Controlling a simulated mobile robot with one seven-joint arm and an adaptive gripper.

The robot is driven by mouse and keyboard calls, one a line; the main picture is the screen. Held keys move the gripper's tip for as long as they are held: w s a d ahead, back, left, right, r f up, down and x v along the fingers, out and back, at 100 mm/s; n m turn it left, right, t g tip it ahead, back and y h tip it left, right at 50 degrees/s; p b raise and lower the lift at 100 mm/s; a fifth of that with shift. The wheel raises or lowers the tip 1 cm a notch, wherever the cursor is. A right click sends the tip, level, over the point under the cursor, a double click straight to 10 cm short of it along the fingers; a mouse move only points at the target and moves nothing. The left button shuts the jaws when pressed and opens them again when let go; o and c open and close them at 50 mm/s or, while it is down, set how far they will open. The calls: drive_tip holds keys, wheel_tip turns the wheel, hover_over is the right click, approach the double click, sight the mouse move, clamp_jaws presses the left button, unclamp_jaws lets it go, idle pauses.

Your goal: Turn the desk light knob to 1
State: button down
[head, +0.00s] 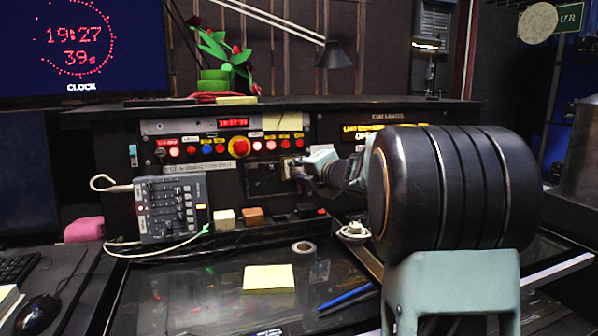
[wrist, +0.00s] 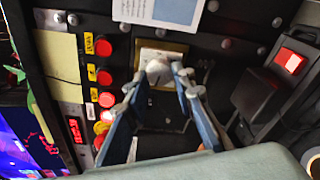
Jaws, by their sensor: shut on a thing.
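The desk light knob (wrist: 157,69) is a small, pale, rounded knob on a brass-edged plate (wrist: 174,48) in the wrist view. My gripper (wrist: 158,77) reaches up from below, with one fingertip on each side of the knob, and is shut on it. There the knob is hidden or too small to make out. I cannot read the knob's setting in either view.
Lit red buttons (wrist: 105,74) run along the panel beside the gripper. A large red button with a yellow collar (head: 239,147) stands further left. A grey mixer box (head: 172,208), a tape roll (head: 303,247) and yellow notes (head: 269,278) are below. A lamp (head: 333,55) hangs above.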

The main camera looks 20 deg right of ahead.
drive_tip(key=c, duration=1.6)
unclamp_jaws()
drive_tip(key=v, duration=1.2)
drive_tip(key=shift+s, duration=0.15)
